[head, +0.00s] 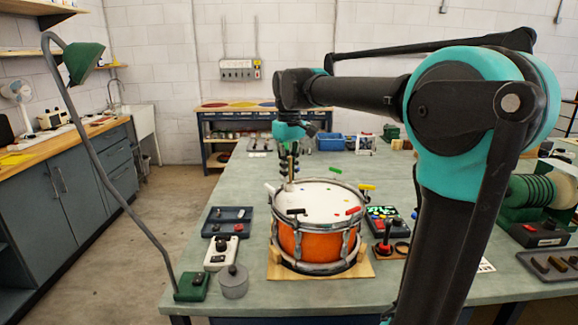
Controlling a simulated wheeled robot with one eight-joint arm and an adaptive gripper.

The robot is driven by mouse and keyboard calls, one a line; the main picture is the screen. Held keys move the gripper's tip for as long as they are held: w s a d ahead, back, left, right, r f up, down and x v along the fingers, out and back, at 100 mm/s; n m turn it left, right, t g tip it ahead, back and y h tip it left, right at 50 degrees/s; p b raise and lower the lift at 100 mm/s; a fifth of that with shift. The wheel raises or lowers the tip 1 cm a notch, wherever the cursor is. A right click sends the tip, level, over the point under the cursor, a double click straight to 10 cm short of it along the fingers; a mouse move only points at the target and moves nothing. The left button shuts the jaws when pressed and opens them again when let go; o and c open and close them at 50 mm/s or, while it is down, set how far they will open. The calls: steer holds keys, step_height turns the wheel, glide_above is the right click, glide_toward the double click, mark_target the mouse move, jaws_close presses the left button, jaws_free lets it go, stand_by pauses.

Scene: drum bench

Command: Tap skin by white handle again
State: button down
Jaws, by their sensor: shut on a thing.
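A drum with an orange shell (319,245) and a pale skin (322,203) stands on a wooden base on the bench. Coloured handles sit around its rim: a white handle (269,188) at the left, a black handle (296,211) at the front left, a red handle (353,210) at the front right, a yellow handle (367,186) at the right and a green handle (335,170) at the back. My gripper (290,158) points down over the back left of the skin, just right of the white handle. It is shut on a thin tan stick (289,179); whether its tip touches the skin is unclear.
A dark tray (228,220), a white control box (221,254), a grey round pot (233,282) and a lamp base (191,287) stand left of the drum. Right are a panel with coloured parts (383,219) and a red-knobbed lever (387,234). A blue bin (331,142) stands behind.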

mark_target(289, 183)
step_height(289, 183, down, 4)
steer(key=shift+r, duration=2.6)
